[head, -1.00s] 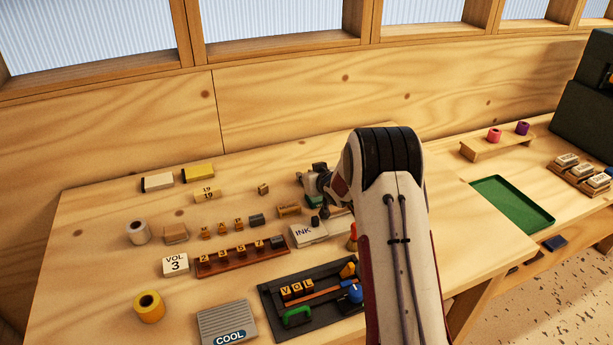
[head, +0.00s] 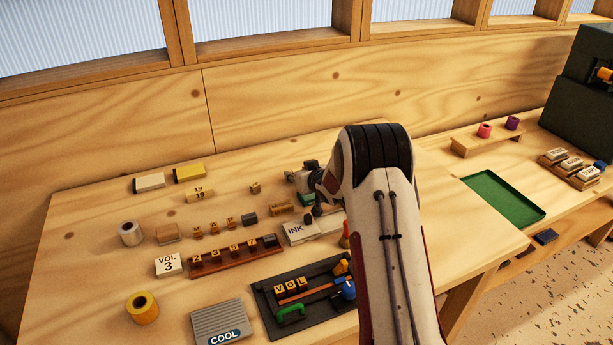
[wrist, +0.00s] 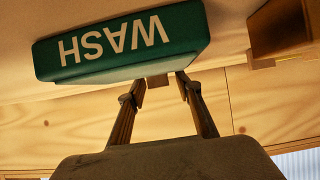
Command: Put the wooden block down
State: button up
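A small wooden block (wrist: 157,81) shows between my fingertips in the wrist view, with a gap to each finger. It is partly hidden behind the green WASH piece (wrist: 120,42). My gripper (wrist: 160,79) appears open around the block; I cannot tell how far beyond the tips the block sits. In the head view my gripper (head: 303,182) is low over the back middle of the table, just behind the white INK piece (head: 305,228). The block between the fingers cannot be made out there. Another small wooden block (head: 255,187) stands to the left.
A wooden stamp-like piece (head: 281,210) lies left of my gripper. A row of lettered blocks sits on a brown rack (head: 235,257). A dark tray (head: 266,318) lies in front. The table is clear behind my gripper, toward the wall. A green tray (head: 503,199) lies to the right.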

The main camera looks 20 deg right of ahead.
jog(key=shift+s+f, duration=0.2)
jog(key=shift+s, duration=0.1)
jog(key=shift+v, duration=0.75)
jog(key=shift+r+v, duration=0.15)
jog(key=shift+v, duration=2.4)
jog(key=shift+r+v, duration=0.2)
jog(key=shift+v, duration=2.35)
jog(key=shift+w, duration=0.15)
